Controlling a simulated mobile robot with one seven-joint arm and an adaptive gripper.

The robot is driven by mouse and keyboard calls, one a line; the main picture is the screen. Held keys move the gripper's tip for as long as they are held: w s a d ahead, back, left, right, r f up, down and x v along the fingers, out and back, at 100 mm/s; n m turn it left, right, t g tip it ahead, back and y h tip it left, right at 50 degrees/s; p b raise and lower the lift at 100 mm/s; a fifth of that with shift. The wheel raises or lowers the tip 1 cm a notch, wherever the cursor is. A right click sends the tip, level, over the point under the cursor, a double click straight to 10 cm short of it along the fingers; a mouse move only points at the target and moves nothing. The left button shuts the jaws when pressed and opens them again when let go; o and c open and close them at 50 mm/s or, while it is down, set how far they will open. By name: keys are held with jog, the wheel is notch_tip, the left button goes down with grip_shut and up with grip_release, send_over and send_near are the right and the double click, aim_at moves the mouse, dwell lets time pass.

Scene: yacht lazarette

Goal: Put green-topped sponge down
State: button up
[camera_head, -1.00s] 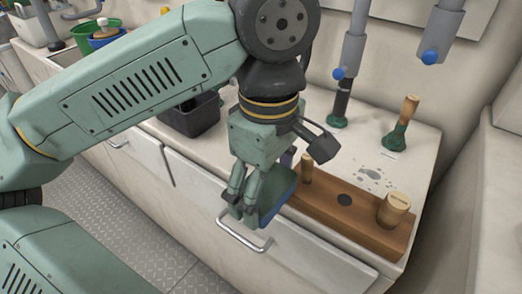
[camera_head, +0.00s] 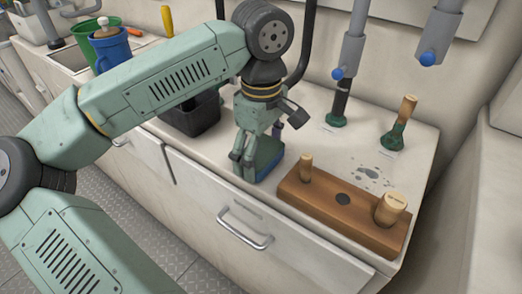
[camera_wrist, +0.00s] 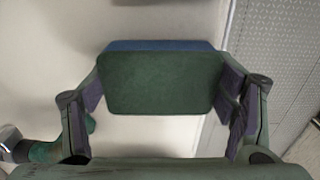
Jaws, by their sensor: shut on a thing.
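The green-topped sponge (camera_wrist: 162,84) has a dark green face and a blue layer along its far edge in the wrist view. My gripper (camera_wrist: 160,95) is shut on it, with a finger against its left and right sides. In the head view, my gripper (camera_head: 255,165) is low over the front part of the counter (camera_head: 225,190), and the sponge (camera_head: 272,165) shows partly behind the fingers. I cannot tell whether the sponge touches the counter.
A wooden block (camera_head: 330,209) with several wooden-handled pieces stands just right of the sponge. A black bin (camera_head: 193,115) is to the left. A green-based brush (camera_head: 398,132) stands behind, near pipes (camera_head: 350,62). The counter's front edge is close by.

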aim_at(261, 151)
jog(key=shift+f, duration=0.15)
jog(key=o, duration=1.1)
notch_tip(261, 151, up, 12)
jog(key=shift+r+p, duration=0.2)
jog(key=shift+p, duration=0.2)
